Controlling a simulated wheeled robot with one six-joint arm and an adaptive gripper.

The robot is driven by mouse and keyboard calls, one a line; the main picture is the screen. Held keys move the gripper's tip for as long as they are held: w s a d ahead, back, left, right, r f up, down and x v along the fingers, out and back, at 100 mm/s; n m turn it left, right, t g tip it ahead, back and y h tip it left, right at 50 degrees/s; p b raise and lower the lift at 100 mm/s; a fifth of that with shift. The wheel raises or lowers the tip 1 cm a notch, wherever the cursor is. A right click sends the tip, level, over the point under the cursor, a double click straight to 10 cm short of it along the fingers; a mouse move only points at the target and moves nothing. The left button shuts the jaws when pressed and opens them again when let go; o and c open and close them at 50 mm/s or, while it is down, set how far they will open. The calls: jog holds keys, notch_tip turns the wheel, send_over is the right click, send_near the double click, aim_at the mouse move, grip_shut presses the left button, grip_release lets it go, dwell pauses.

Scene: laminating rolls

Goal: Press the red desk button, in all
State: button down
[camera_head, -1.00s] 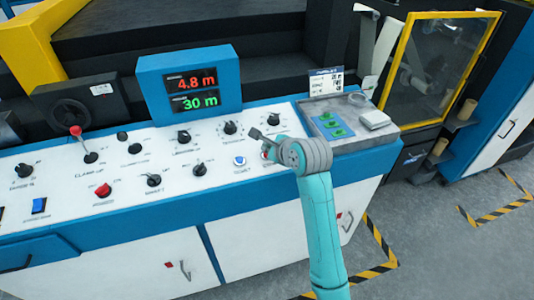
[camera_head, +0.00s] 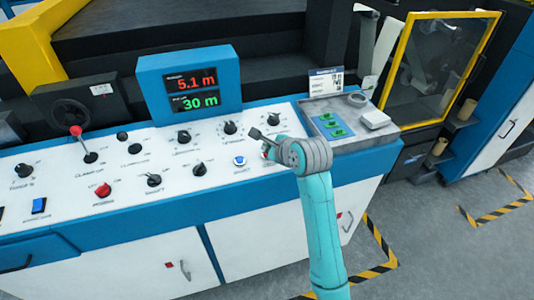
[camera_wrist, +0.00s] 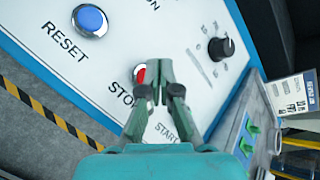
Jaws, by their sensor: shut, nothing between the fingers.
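The red desk button (camera_wrist: 140,72) sits in a pale ring above the STOP label in the wrist view. It is partly covered by my fingers. In the head view my gripper (camera_head: 258,136) is over the right part of the white desk panel, and the button there is mostly hidden behind my arm. In the wrist view my gripper (camera_wrist: 157,72) is shut and empty, its tips overlapping the button's right side. I cannot tell whether the tips touch it.
A blue RESET button (camera_wrist: 90,20) lies to the left, and a black knob (camera_wrist: 222,47) to the right. Another red control (camera_head: 103,190) is on the panel's left half. A grey tray (camera_head: 349,142) with green pieces and a display (camera_head: 190,88) are nearby.

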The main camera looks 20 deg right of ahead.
jog(key=shift+f, duration=0.2)
jog(key=shift+w+f, duration=0.1)
jog(key=shift+f, duration=0.5)
dwell(0.9)
jog(key=shift+r, duration=0.8)
jog(key=r, duration=0.2)
jog(key=s+r, duration=0.1)
jog(key=r, duration=0.2)
dwell(0.5)
jog(key=shift+s+f, duration=0.1)
jog(key=shift+s, duration=0.05)
dwell(0.6)
